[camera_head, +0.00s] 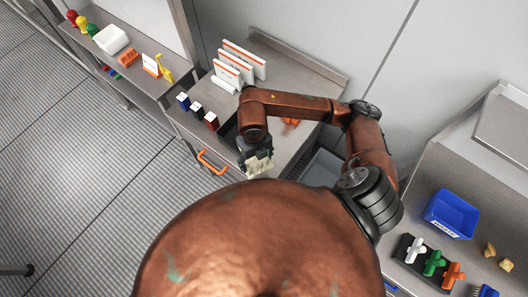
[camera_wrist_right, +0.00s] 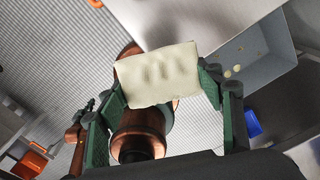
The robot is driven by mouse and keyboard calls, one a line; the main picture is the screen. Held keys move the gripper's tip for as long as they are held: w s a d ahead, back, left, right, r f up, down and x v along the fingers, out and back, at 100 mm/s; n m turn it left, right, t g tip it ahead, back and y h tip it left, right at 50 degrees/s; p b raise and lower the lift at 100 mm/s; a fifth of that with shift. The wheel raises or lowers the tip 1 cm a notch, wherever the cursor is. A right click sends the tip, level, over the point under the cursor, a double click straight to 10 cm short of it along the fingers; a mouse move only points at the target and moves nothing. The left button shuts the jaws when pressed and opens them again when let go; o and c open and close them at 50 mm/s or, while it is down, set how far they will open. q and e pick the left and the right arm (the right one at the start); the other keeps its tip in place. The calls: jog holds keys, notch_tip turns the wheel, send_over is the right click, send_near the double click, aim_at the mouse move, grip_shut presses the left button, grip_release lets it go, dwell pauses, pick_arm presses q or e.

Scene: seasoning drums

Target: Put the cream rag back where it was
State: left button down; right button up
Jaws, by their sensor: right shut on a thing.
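The cream rag (camera_wrist_right: 160,72) is held between the fingers of my right gripper (camera_wrist_right: 165,95) in the right wrist view. It hangs as a flat, slightly dented rectangle. In the head view my right gripper (camera_head: 256,152) points down by the front edge of the middle steel table, and the rag (camera_head: 259,166) shows as a pale patch under it. My arm and round body cover part of the table and the floor in front of it. My left gripper is not in view.
The middle table (camera_head: 284,69) bears white boards (camera_head: 243,60) and several small bottles (camera_head: 196,109). An orange handle (camera_head: 211,162) juts from its front. A grey bin (camera_head: 322,168) stands right of it. A blue bin (camera_head: 451,213) and coloured tools (camera_head: 434,263) are at right.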

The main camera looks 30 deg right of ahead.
jog(key=w+d+f, duration=0.2)
jog(key=d, duration=0.1)
jog(key=shift+w+d+f, duration=0.1)
jog(key=shift+w+d, duration=0.05)
jog(key=shift+w, duration=0.05)
jog(key=f, duration=0.1)
jog(key=w+d+f, duration=0.2)
jog(key=shift+d+f+p, duration=0.1)
jog(key=shift+f+p, duration=0.25)
jog(key=shift+p, duration=0.05)
jog(key=shift+w+d+f, duration=0.2)
jog(key=shift+d+f, duration=0.05)
jog(key=shift+f, duration=0.15)
jog(key=shift+w+d+f, duration=0.1)
jog(key=shift+d+f, duration=0.05)
jog(key=shift+f, duration=0.1)
notch_tip(320, 180, down, 3)
jog(key=shift+d+f+p, duration=0.1)
jog(key=shift+p, duration=0.45)
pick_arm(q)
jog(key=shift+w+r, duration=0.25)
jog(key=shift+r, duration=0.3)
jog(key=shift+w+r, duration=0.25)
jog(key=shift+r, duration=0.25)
pick_arm(e)
jog(key=shift+w+f, duration=0.1)
